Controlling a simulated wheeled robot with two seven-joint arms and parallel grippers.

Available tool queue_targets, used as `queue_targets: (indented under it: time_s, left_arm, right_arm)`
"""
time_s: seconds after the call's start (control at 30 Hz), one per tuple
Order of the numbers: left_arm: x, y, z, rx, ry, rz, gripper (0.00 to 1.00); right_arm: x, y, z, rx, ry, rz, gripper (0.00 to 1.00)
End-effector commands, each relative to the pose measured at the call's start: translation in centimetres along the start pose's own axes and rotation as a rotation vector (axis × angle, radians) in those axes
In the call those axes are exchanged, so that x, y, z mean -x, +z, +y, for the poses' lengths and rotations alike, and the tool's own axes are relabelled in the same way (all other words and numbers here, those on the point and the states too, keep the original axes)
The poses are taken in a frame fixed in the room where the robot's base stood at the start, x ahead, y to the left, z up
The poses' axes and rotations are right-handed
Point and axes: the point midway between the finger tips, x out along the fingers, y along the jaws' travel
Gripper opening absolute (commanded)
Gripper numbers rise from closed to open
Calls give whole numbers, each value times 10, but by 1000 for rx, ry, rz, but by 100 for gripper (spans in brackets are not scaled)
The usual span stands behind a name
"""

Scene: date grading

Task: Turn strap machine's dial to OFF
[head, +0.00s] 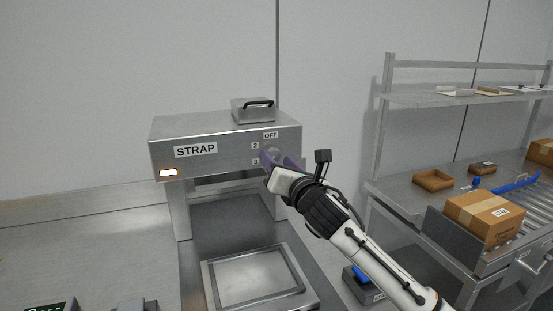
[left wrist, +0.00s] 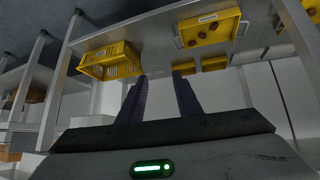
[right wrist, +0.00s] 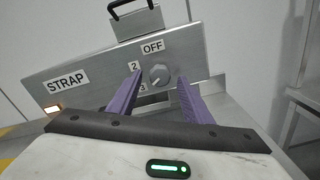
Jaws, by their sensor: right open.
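The strap machine (head: 225,142) is a grey metal arch with a STRAP label and a lit orange lamp at its left. Its round grey dial (right wrist: 159,75) shows in the right wrist view below the OFF label, with 2 and 3 marked at its left. The dial's pointer direction is too small to tell surely. My right gripper (head: 282,160) is open at the machine's front; its purple fingers (right wrist: 158,92) stand either side of the dial, apart from it in that view. My left gripper (left wrist: 159,80) is not in the head view; its two fingers stand apart, empty.
A metal box with a black handle (head: 253,110) sits on top of the machine. A square plate (head: 255,280) lies below the arch. At right, a shelf rack (head: 384,130) and a cardboard box (head: 484,215) stand. Yellow crates (left wrist: 110,60) show in the left wrist view.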

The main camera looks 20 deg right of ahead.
Motion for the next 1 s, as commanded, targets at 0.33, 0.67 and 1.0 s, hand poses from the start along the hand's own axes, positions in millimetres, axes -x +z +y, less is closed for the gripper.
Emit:
queue_targets:
  time_s: [0.33,0.67,1.0]
  left_arm:
    - [-2,-14,-1,-4,-1,26,31]
    - [-1,-12,-1,-3,-1,21,31]
    - [0,-7,-1,-1,-1,13,31]
  right_arm:
    - [-10,0,0,0,1,0,45]
    - [-10,-1,0,0,1,1,5]
    - [-9,-1,0,-47,0,1,4]
